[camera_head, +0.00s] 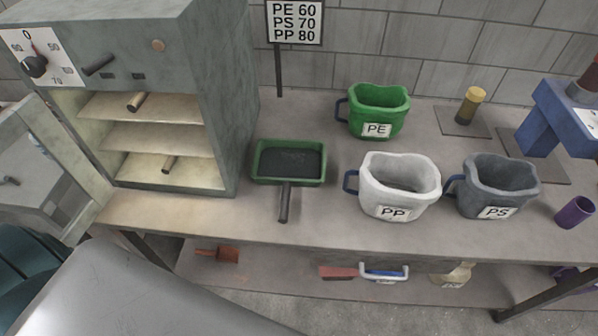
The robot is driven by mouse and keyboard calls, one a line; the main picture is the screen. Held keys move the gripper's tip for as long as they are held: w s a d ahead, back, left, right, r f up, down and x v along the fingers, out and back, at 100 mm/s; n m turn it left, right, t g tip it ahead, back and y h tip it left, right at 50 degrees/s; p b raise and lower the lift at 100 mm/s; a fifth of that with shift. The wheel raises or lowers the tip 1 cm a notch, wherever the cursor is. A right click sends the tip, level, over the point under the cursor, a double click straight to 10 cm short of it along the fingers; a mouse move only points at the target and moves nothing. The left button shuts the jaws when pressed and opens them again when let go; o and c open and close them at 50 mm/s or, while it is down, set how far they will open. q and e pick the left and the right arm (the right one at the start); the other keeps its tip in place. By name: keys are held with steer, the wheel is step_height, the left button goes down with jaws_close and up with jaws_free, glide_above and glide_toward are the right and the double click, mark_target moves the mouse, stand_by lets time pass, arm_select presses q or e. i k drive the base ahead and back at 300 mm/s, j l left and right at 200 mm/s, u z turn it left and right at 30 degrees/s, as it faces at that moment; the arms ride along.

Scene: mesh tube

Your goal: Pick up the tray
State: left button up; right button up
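The green tray (263,178) lies flat on the workbench, just right of the open oven cabinet. It is shallow and rectangular, with a dark inside. Its dark handle (284,205) points toward the bench's front edge. The tray looks empty, and nothing is touching it. Neither of my grippers is in view.
The oven (222,110) stands at the left with its door (45,170) open and shelves inside. Green PE (377,112), white PP (399,187) and grey PS (497,186) buckets stand to the tray's right. A purple cup (574,212) and blue machine (545,118) stand farther right.

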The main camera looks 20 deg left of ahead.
mark_target(288, 163)
steer(key=l+u, duration=0.2)
steer(key=u, duration=0.15)
steer(key=i+l+u, duration=0.1)
steer(key=l+u, duration=0.4)
steer(key=u, duration=0.15)
